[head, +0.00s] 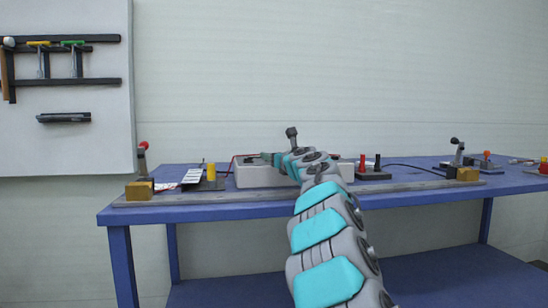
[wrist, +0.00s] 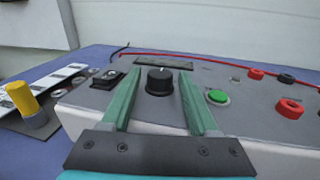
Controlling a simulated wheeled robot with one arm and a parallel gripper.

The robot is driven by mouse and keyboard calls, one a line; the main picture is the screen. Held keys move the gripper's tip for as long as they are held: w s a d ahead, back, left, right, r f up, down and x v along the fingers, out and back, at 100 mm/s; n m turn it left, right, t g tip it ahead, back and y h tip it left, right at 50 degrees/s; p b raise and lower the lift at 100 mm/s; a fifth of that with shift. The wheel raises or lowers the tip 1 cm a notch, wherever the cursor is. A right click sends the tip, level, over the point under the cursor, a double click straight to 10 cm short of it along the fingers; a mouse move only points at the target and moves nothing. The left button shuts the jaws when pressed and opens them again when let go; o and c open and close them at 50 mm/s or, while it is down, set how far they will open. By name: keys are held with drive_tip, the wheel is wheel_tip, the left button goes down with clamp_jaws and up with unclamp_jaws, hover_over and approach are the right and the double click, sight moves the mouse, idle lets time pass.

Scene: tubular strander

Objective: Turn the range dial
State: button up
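The range dial appears to be the black knob (wrist: 159,80) with a white mark, on the top of a grey instrument box (wrist: 240,127). In the wrist view it stands between the two green fingers of my gripper (wrist: 156,85). The fingers are open, one on each side, and gaps show between them and the knob. In the head view the box (head: 250,176) sits on the blue bench; my arm covers its middle, and the knob cannot be made out there.
A green button (wrist: 217,97) and red terminals (wrist: 289,109) are right of the knob. A black rocker switch (wrist: 107,79) and a yellow-capped post (wrist: 26,103) are left. A red wire runs behind. Levers stand on the blue bench (head: 420,200) at both sides.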

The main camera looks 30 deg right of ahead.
clamp_jaws()
drive_tip(key=shift+h, duration=0.3)
drive_tip(key=shift+a+r+m+h+p, duration=0.2)
drive_tip(key=shift+a+m+h+p, duration=0.05)
drive_tip(key=shift+m+h+p, duration=0.7)
drive_tip(key=m+g+h+p, duration=0.1)
drive_tip(key=h+p, duration=0.1)
drive_tip(key=p, duration=0.1)
drive_tip(key=shift+a+m, duration=0.1)
drive_tip(key=shift+m, duration=0.15)
drive_tip(key=shift+w+a+f+m+g+h+p, duration=0.15)
drive_tip(key=shift+m+g+h+p, duration=0.2)
drive_tip(key=shift+h+p, duration=0.2)
drive_tip(key=shift+w+a+f+m+g+h+p, duration=0.15)
drive_tip(key=shift+m+g+h+p, duration=0.1)
drive_tip(key=shift+m+h+p, duration=0.25)
drive_tip(key=shift+m+g+h, duration=0.35)
drive_tip(key=shift+g+h, duration=0.05)
drive_tip(key=shift+h, duration=0.7)
drive_tip(key=shift+r+m+g+h, duration=0.1)
drive_tip(key=shift+m+g+h, duration=0.8)
drive_tip(key=shift+m, duration=0.1)
